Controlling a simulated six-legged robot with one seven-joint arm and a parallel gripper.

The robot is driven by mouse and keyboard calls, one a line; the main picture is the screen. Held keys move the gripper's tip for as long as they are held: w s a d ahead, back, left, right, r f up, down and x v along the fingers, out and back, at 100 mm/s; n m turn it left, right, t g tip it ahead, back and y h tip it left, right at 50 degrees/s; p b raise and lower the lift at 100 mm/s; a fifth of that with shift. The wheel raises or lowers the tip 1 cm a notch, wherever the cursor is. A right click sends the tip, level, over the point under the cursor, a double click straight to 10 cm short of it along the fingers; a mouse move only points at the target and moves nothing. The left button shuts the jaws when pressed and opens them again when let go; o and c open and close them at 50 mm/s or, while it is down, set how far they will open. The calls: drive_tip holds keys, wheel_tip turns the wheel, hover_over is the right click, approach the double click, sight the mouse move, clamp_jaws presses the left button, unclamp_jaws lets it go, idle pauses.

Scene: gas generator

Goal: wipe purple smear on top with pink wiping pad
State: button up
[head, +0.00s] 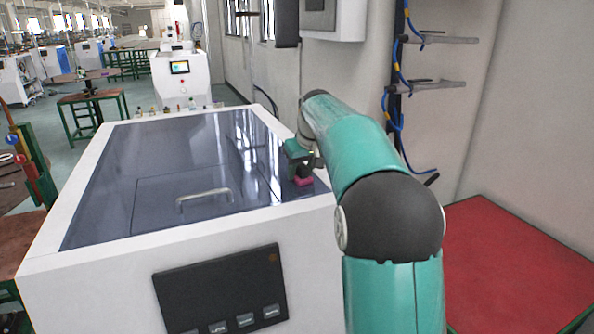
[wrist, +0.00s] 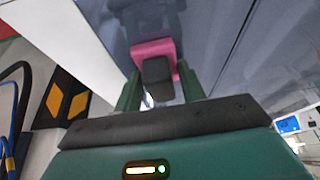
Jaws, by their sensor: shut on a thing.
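My gripper (head: 299,164) is at the right edge of the dark glossy top (head: 165,160) of the white machine, pointing down at it. It is shut on the pink wiping pad (head: 304,181), by the pad's dark handle. In the wrist view the pink pad (wrist: 154,50) and its dark handle (wrist: 157,72) sit between the two green fingers of my gripper (wrist: 158,88). The pad is at or very near the dark surface; I cannot tell if it touches. I cannot make out a purple smear in either view; the pad or gripper may hide it.
A metal handle (head: 204,196) stands up from the top, left of the pad. A control panel (head: 220,290) is on the machine's front. Small bottles (head: 180,109) stand beyond the far edge. A wall with blue hoses (head: 396,110) and a red-topped table (head: 510,265) are on the right.

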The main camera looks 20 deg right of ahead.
sight(279, 174)
drive_tip(key=shift+d, duration=1.6)
drive_tip(key=shift+w+d, duration=0.15)
drive_tip(key=shift+c, duration=0.4)
drive_tip(key=shift+o, duration=0.2)
drive_tip(key=shift+w+d, duration=0.15)
drive_tip(key=shift+w, duration=0.65)
drive_tip(key=shift+a, duration=2.85)
drive_tip(key=shift+c, duration=0.2)
drive_tip(key=shift+a+f, duration=0.1)
drive_tip(key=shift+a, duration=1.1)
drive_tip(key=shift+w, duration=1.05)
drive_tip(key=shift+d+r, duration=0.2)
drive_tip(key=shift+d, duration=1.8)
